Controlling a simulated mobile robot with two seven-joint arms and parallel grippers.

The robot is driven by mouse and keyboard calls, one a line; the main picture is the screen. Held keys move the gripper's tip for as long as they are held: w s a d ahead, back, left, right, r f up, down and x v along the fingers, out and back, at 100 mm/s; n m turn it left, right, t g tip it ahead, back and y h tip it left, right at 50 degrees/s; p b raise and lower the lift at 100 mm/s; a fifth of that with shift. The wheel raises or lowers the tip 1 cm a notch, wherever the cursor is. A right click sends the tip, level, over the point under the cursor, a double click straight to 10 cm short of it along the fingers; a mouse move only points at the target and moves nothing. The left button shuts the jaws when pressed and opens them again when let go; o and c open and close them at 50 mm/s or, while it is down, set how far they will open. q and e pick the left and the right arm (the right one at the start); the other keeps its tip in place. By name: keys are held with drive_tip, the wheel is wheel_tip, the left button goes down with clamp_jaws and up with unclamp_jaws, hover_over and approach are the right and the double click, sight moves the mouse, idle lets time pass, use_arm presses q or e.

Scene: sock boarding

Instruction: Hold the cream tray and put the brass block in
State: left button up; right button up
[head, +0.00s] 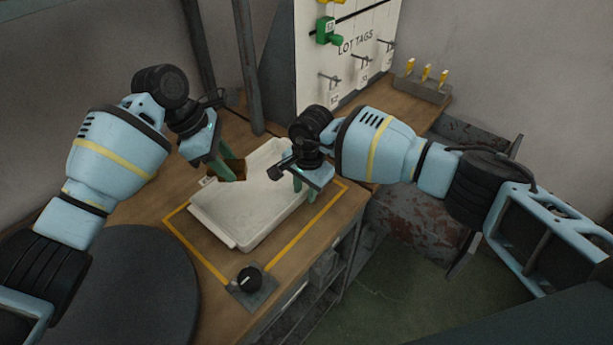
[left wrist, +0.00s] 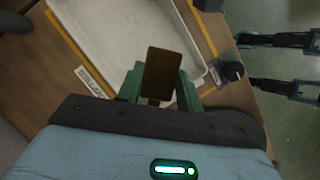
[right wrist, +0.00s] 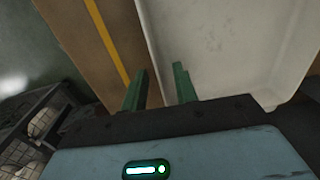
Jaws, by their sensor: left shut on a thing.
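The cream tray (head: 235,208) lies on the wooden bench inside a yellow outline; its inside looks empty. It also shows in the left wrist view (left wrist: 105,35) and the right wrist view (right wrist: 225,45). My left gripper (head: 225,168) is shut on the brass block (head: 238,166), at the tray's far left edge. The block (left wrist: 165,72) sits between the green fingers in the left wrist view; its height above the tray is hard to tell. My right gripper (right wrist: 160,88) is open, its fingers either side of the tray's right wall, with a gap showing.
A black knob (head: 249,279) stands at the bench's front, near the tray's near end. A dark round disc (head: 125,290) is at the left. A lot tags board (head: 350,50) and a holder with yellow pieces (head: 422,90) are at the back. A dark post stands behind the tray.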

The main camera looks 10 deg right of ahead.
drive_tip(key=shift+f, duration=0.75)
clamp_jaws()
